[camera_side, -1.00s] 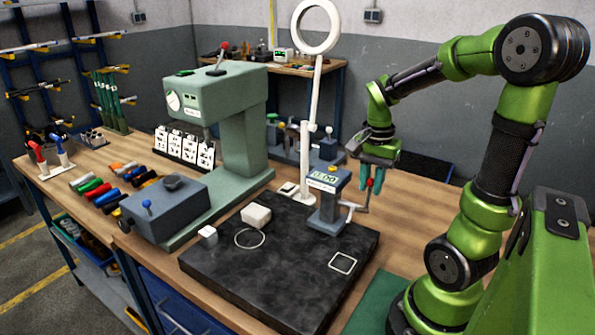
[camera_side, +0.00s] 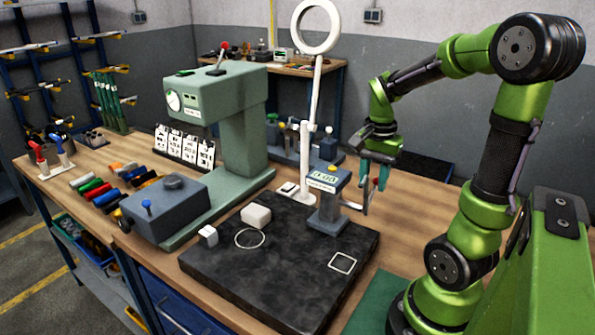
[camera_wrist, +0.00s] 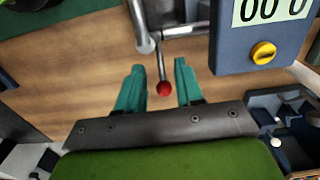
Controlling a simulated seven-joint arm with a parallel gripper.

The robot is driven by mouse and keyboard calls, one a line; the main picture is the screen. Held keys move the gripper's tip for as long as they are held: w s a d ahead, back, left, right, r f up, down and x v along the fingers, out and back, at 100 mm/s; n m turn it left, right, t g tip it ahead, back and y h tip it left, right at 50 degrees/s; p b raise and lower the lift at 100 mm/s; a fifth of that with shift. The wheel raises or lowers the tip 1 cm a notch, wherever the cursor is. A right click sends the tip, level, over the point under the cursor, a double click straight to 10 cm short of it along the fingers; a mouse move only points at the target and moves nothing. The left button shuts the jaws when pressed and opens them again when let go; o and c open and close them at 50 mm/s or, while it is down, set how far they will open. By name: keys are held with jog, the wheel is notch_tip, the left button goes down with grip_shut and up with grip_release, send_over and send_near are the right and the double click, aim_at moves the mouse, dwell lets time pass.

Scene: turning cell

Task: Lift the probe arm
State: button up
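The height gauge is a blue-grey post with a display head (camera_side: 327,179), standing on the black plate. Its metal probe arm (camera_side: 351,205) sticks out to the right, and the linkage also shows in the wrist view (camera_wrist: 185,31). A thin lever there ends in a red ball knob (camera_wrist: 164,88). My gripper (camera_side: 374,184) is beside the gauge on its right, with teal fingers pointing down. In the wrist view my gripper (camera_wrist: 159,66) is open, with the red ball between its fingers and visible gaps on both sides.
The black plate (camera_side: 270,285) carries two white blocks (camera_side: 256,216) and outlined marks. A white ring stand (camera_side: 306,150) rises behind the gauge. A green-grey machine (camera_side: 240,140) stands to the left. A yellow knob (camera_wrist: 263,52) is on the gauge head.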

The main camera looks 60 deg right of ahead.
notch_tip(320, 180, up, 8)
jog(key=shift+r, duration=0.2)
dwell(0.7)
jog(key=w+a+n+t+y, duration=0.2)
jog(key=a+n+t, duration=0.5)
jog(key=a+n, duration=0.7)
jog(key=a, duration=0.7)
jog(key=shift+f, duration=0.35)
